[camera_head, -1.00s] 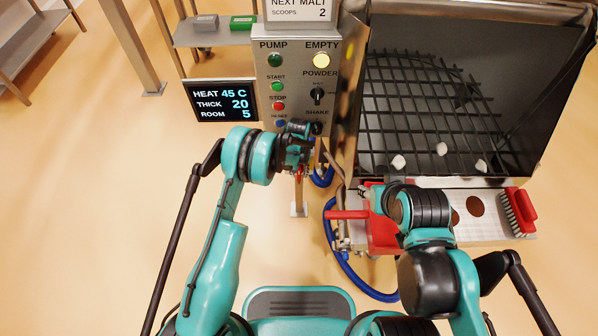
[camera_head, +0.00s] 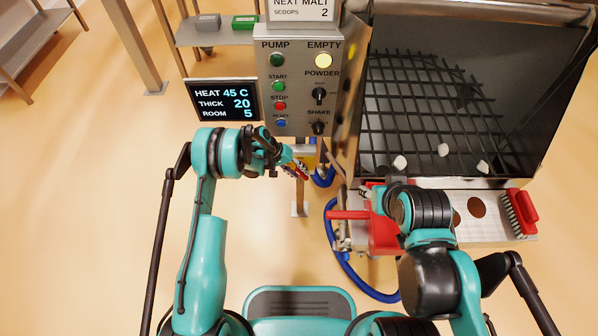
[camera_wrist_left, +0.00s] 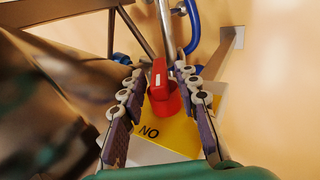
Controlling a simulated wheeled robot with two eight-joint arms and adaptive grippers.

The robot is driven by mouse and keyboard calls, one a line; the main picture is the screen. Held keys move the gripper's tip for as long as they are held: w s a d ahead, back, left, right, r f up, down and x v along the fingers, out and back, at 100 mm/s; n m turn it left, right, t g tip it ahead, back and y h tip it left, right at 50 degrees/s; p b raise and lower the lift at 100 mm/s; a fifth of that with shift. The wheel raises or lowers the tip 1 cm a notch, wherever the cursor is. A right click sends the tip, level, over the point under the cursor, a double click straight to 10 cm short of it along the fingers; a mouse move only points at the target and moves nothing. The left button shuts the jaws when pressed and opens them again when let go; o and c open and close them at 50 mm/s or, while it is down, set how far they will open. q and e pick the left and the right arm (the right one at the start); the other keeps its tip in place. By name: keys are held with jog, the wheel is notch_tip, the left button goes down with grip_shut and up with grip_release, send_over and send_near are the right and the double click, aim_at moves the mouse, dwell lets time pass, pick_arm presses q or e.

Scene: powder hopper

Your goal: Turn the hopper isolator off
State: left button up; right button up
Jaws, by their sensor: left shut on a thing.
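The hopper isolator is a red handle (camera_wrist_left: 160,88) on a yellow plate (camera_wrist_left: 180,132), below the control panel. In the wrist view the handle's long part points up the picture. The lettering on the plate reads "NO", which may be "ON" seen upside down. In the head view the yellow plate (camera_head: 306,157) shows partly behind my left gripper (camera_head: 298,167). In the wrist view my left gripper (camera_wrist_left: 162,76) has its fingers on either side of the red handle, shut on it. My right gripper is hidden behind its wrist, near a red part by the hopper.
The control panel (camera_head: 299,85) stands above the isolator, with buttons and black knobs. The hopper with its black grid (camera_head: 425,105) is at right. A blue hose (camera_head: 345,272) loops below. A red brush (camera_head: 521,212) lies at right.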

pick_arm(q)
jog(key=shift+h, duration=0.3)
jog(key=o, duration=0.8)
jog(key=v, duration=1.2)
